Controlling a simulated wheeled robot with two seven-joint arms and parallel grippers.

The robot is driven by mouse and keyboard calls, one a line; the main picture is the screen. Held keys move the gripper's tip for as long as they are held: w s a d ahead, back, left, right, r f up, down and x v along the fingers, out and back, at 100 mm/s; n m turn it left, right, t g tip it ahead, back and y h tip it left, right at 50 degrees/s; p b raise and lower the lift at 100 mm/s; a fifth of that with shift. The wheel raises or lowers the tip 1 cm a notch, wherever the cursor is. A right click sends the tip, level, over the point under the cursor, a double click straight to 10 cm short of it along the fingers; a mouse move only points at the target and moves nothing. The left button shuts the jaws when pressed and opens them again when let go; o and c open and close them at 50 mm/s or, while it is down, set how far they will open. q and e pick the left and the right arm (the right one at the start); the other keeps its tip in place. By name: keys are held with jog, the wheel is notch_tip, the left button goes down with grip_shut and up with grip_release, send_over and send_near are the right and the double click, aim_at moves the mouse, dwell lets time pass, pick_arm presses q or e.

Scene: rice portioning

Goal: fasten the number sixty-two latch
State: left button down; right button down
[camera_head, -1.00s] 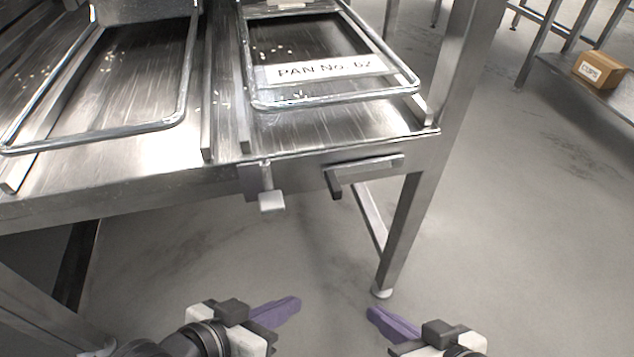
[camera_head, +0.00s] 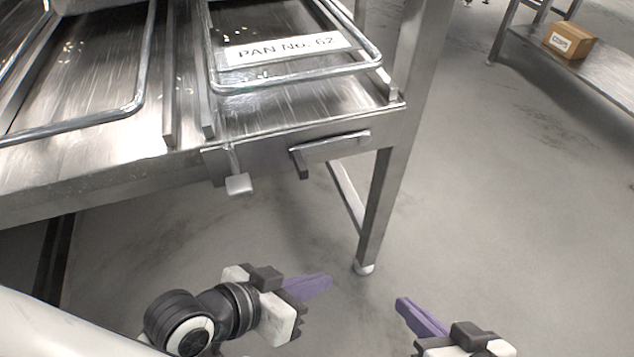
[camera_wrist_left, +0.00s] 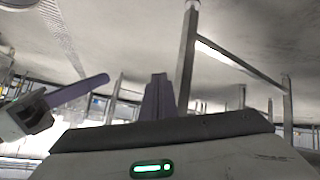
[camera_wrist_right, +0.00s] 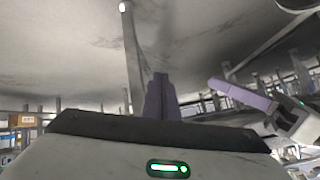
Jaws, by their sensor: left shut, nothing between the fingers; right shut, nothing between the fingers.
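My right gripper (camera_head: 402,303) is shut and empty, further right and lower. Both are apart from the counter. The wrist views show the shut fingers of the left (camera_wrist_left: 158,97) and right (camera_wrist_right: 160,97).
The counter's right leg (camera_head: 376,215) stands beyond my grippers. A cardboard box (camera_head: 570,40) rests on a shelf at the far right. The floor around my grippers is clear.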

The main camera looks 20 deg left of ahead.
pick_arm(q)
jog(key=shift+a, duration=0.1)
pick_arm(e)
jog(key=shift+w, duration=0.1)
